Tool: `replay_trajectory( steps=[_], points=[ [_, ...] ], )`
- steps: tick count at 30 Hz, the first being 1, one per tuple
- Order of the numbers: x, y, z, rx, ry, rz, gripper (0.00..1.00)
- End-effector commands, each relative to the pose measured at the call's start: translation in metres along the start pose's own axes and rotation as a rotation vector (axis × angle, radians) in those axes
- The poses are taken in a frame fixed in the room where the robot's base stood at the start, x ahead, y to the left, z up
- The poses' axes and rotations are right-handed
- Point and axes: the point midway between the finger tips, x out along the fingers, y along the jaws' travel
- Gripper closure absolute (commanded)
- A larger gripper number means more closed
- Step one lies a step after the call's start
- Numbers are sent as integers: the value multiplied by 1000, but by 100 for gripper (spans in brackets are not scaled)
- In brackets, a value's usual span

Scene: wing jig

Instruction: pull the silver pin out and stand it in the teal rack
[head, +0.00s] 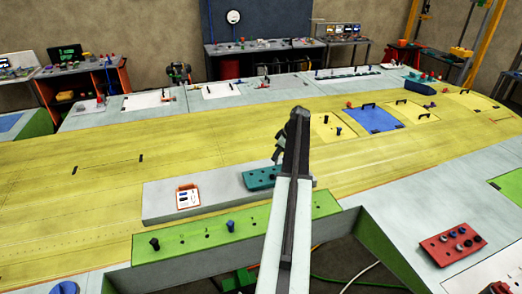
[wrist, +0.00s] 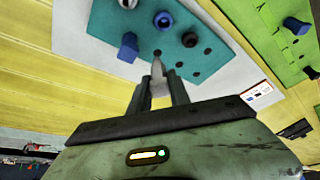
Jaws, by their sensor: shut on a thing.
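The teal rack (wrist: 142,25) fills the top of the wrist view, with several dark and blue pins standing in it and several open holes. In the head view the teal rack (head: 259,179) lies on a grey slab, partly hidden by my arm. My gripper (wrist: 157,88) is shut on the silver pin (wrist: 158,73), a pale grey piece between the fingers. The pin's far end overlaps the rack near a dark hole. I cannot tell whether it is in the hole or above it.
A green strip (head: 190,241) with a black pin (head: 154,243) and a blue pin (head: 230,226) runs along the slab's front. A white card (head: 187,197) lies left of the rack. A red block (head: 452,244) sits at right. The yellow wing skin (head: 90,190) is mostly clear.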

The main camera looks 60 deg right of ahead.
Motion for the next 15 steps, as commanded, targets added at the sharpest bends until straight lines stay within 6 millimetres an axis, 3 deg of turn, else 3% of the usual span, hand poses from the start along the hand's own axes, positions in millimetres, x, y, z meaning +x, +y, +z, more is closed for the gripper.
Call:
replay_trajectory(
  steps=[15],
  points=[
    [7, -3, -8, -12, 0, -5, 100]
  ],
)
